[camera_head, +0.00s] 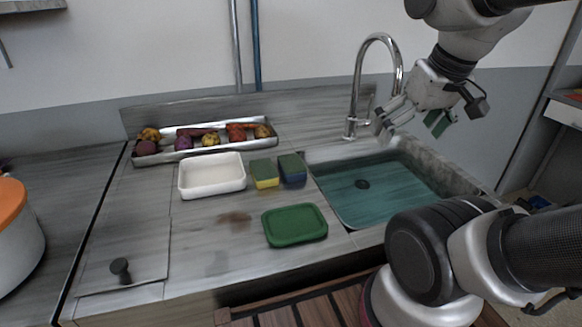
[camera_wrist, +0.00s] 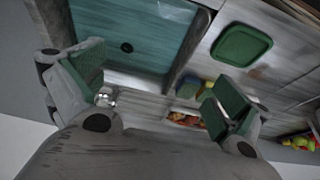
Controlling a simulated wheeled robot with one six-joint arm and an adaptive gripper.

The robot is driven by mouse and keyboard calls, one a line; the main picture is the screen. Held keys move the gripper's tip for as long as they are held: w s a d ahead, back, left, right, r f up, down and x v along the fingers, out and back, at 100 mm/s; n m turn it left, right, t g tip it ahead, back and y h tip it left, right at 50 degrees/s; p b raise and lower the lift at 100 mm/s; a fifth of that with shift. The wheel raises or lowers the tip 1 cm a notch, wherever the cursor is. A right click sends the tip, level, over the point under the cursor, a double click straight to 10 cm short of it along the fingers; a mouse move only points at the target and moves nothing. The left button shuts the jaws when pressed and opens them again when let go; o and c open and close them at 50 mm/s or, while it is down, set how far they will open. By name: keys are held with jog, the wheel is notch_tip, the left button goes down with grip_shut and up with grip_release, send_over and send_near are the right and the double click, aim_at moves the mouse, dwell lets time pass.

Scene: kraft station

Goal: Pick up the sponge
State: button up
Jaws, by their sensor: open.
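Two small sponge-like blocks stand side by side on the counter in the head view. My gripper (camera_head: 412,119) is raised above the back right of the sink, well to the right of both blocks. In the wrist view my gripper (camera_wrist: 155,92) has its green-padded fingers wide apart with nothing between them.
The teal sink basin (camera_head: 365,187) and curved tap (camera_head: 358,85) lie between my gripper and the blocks. A white tray (camera_head: 212,188) stands left of them, a green lid (camera_head: 295,238) in front, and a metal tray (camera_head: 272,141) of vegetables behind. An orange-lidded pot (camera_head: 18,235) is far left.

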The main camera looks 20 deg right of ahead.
jog(key=m+g+y, duration=0.4)
jog(key=m+y, duration=0.1)
jog(key=m, duration=1.2)
send_near(292, 162)
notch_tip(292, 162, down, 2)
jog(key=shift+w+a+f+m, duration=0.1)
jog(key=shift+a+f+m, duration=0.15)
jog(key=shift+a+m, duration=0.15)
jog(key=shift+a+f, duration=0.15)
jog(key=shift+f, duration=0.2)
jog(key=x, duration=0.7)
jog(key=shift+a+r, duration=0.1)
jog(key=shift+a, duration=0.05)
jog(key=shift+h, duration=0.3)
jog(key=c, duration=0.6)
